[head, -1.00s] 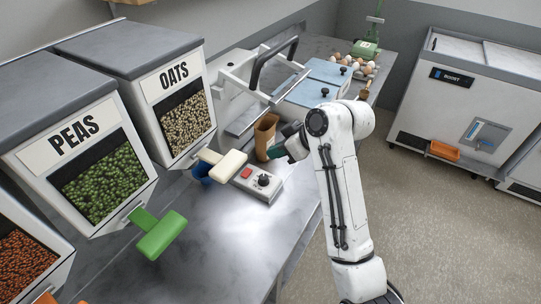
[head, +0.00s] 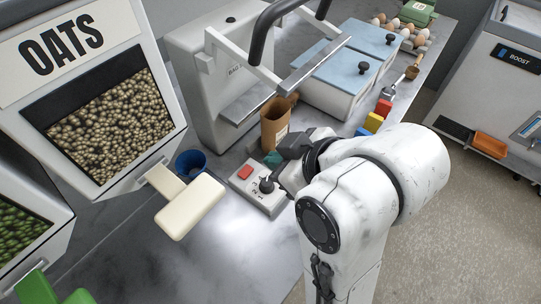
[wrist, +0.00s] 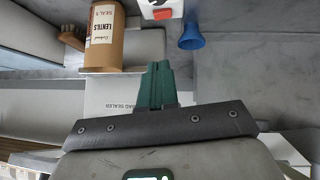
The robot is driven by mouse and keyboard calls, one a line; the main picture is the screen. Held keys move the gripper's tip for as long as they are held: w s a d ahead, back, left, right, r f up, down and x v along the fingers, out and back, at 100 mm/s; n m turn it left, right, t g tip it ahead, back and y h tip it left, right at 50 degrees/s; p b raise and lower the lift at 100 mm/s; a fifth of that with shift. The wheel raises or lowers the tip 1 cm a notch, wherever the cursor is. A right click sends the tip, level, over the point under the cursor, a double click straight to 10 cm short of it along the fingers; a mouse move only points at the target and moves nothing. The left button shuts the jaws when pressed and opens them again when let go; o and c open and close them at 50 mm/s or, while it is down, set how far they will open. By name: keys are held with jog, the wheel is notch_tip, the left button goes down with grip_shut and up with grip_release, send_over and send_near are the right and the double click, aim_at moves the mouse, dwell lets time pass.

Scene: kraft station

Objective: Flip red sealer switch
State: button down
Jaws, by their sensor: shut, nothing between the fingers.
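The red switch (head: 245,172) is on the left part of a small pale control box (head: 254,200), with a black knob (head: 266,185) beside it. The box lies on the metal counter. My gripper (head: 271,159) has green fingers, closed together and empty, just beyond the box and right of the switch. I cannot tell whether it touches the box. In the wrist view the closed fingers (wrist: 154,84) point up the picture, with the red switch (wrist: 162,14) at the top edge, apart from them. Most of the box is cut off there.
A brown paper bag labelled lentils (head: 274,124) stands close behind my gripper; it also shows in the wrist view (wrist: 104,38). The bag sealer (head: 215,85) is behind. A blue cup (head: 190,163) and the cream oats dispenser handle (head: 190,206) are left of the box.

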dwell(0.3)
jog(key=shift+w, duration=0.1)
send_over(248, 167)
jog(key=s+d, duration=0.2)
jog(key=s, duration=0.1)
jog(key=f, duration=0.6)
jog(key=shift+a+f, duration=0.2)
jog(key=shift+f, duration=0.2)
jog(key=f, duration=0.3)
jog(key=shift+w+d+f, duration=0.1)
jog(key=shift+w+d, duration=0.05)
jog(key=shift+w, duration=0.2)
jog(key=shift+f, duration=0.45)
jog(key=shift+w+d, duration=0.1)
